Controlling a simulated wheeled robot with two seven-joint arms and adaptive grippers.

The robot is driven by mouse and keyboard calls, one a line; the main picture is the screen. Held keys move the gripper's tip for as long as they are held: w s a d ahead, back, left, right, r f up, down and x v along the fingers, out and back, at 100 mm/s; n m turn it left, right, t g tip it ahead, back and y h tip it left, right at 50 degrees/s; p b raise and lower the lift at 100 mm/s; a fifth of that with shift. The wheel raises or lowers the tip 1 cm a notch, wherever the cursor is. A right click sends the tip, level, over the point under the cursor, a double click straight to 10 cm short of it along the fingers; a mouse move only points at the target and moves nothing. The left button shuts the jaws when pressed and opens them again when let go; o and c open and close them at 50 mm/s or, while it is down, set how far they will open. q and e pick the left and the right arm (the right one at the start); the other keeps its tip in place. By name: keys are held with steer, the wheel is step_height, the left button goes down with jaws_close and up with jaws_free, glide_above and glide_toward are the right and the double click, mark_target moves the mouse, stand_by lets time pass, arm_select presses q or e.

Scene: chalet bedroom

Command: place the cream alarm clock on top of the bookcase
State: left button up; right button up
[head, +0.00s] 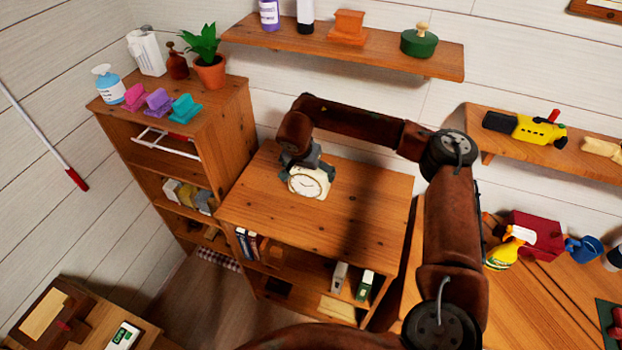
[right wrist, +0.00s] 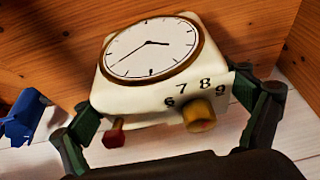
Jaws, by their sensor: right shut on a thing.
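The cream alarm clock (head: 309,183) has a round white dial with a brown rim. It is at the back of the wooden top of the low middle bookcase (head: 360,215); whether it touches the top or hangs just above it, I cannot tell. My right gripper (head: 305,170) reaches it from behind and is shut on it. In the right wrist view the clock (right wrist: 155,65) sits between the two dark green fingers (right wrist: 170,125), tilted in the picture, with a brass knob and a red knob showing. My left gripper is not in view.
A taller bookcase (head: 225,95) at left holds a potted plant (head: 208,62), bottles and coloured pieces. A wall shelf (head: 385,57) hangs behind. My right arm crosses over the middle bookcase's right side. The rest of its top is bare.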

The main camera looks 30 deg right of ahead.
mark_target(305, 170)
steer(key=shift+w+d+f, duration=0.3)
steer(key=shift+w+f, duration=0.15)
steer(key=shift+f, duration=0.15)
steer(key=shift+w+d+f, duration=0.3)
steer(key=shift+w+f, duration=0.15)
steer(key=shift+f, duration=0.1)
steer(key=shift+w+d+f, duration=0.1)
steer(key=shift+w+f, duration=0.05)
steer(key=shift+f, duration=1.65)
steer(key=shift+f, duration=0.1)
steer(key=o, duration=1.2)
steer(key=shift+o, duration=0.2)
steer(key=v, duration=1.2)
